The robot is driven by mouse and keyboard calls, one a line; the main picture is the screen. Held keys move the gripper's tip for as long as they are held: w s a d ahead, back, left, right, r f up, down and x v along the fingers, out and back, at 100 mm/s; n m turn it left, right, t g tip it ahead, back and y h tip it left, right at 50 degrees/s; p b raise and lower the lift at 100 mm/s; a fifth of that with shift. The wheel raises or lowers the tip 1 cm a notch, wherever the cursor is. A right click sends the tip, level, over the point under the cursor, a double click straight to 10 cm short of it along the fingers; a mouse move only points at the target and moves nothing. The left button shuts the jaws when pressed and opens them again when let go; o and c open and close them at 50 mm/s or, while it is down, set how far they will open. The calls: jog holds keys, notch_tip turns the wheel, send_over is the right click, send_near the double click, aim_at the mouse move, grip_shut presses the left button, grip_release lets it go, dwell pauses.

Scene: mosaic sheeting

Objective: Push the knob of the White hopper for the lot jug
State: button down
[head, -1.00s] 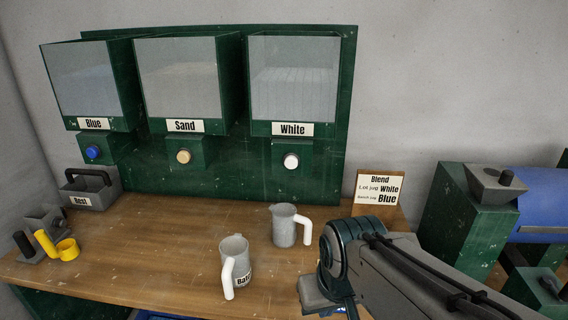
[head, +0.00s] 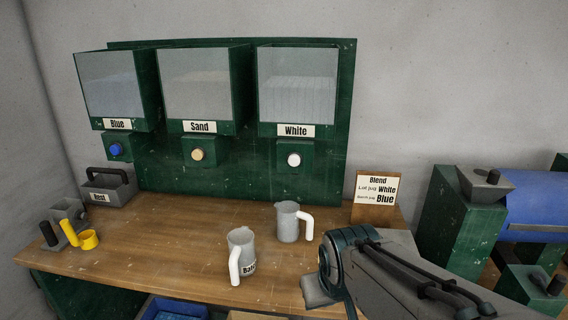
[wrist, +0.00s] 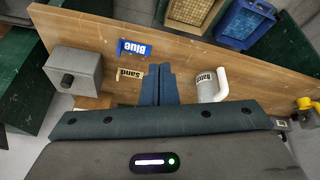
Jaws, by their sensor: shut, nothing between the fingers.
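The White hopper (head: 297,85) is the right one of three on the green back panel. Its round white knob (head: 293,160) sits on a green block below the label. A grey jug with a white handle (head: 288,222) stands upright on the bench below that knob; no label shows on it. A second jug (head: 241,255), labelled "Batch", stands nearer the front; it also shows in the wrist view (wrist: 206,86). My gripper (wrist: 160,70) is shut and empty, pointing over the bench, apart from the knob and the jugs. In the head view, my arm hides its fingertips.
The Sand knob (head: 197,154) and Blue knob (head: 116,149) are to the left. A blend card (head: 377,190) pairs lot jug with White. A "Rest" box (head: 108,188) and yellow scoop (head: 88,239) stand at left. Blue and Sand tags (wrist: 130,73) lie near my fingers.

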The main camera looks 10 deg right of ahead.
aim_at(294, 160)
jog(key=w+r+n+t+y+b, duration=0.15)
jog(key=w+n+t, duration=0.5)
jog(key=w, duration=1.45)
jog(key=w+a+r+n+t+y, duration=0.1)
jog(key=w+a+r+t+y, duration=0.1)
jog(key=w+r+t+y, duration=0.3)
jog(key=shift+w+r+t, duration=0.3)
jog(key=shift+r+t, duration=0.8)
jog(key=shift+t, duration=0.65)
jog(key=shift+n, duration=0.25)
jog(key=w+d, duration=0.2)
jog(key=w, duration=0.6)
jog(key=shift+w+d, duration=0.2)
jog(key=shift+d, duration=0.15)
jog(key=shift+w+f, duration=0.1)
